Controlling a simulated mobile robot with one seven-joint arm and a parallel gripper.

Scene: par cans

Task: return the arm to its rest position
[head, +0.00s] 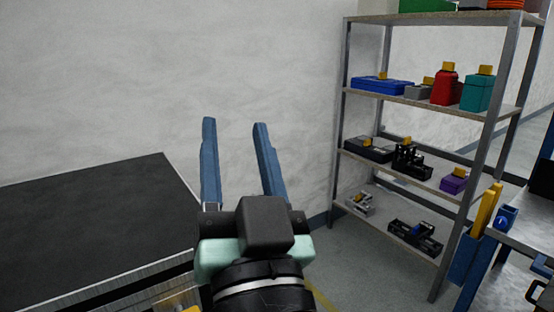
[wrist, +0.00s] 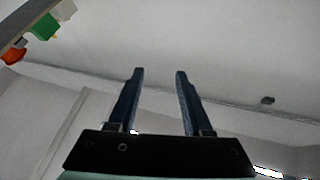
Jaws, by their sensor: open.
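My gripper (head: 235,122) is raised in the middle of the head view, its two blue fingers pointing up and spread apart. Nothing is between them. In the wrist view my gripper (wrist: 157,72) also shows open and empty, with a pale wall or ceiling surface behind the fingers. The gripper touches nothing that I can see. The rest of my arm is mostly out of view below.
A dark-topped table (head: 95,225) stands at the left. A metal shelf rack (head: 430,100) with several boxes, bottles and parts stands at the right. A blue-framed bench (head: 525,245) is at the right edge. Grey floor (head: 360,265) shows between them.

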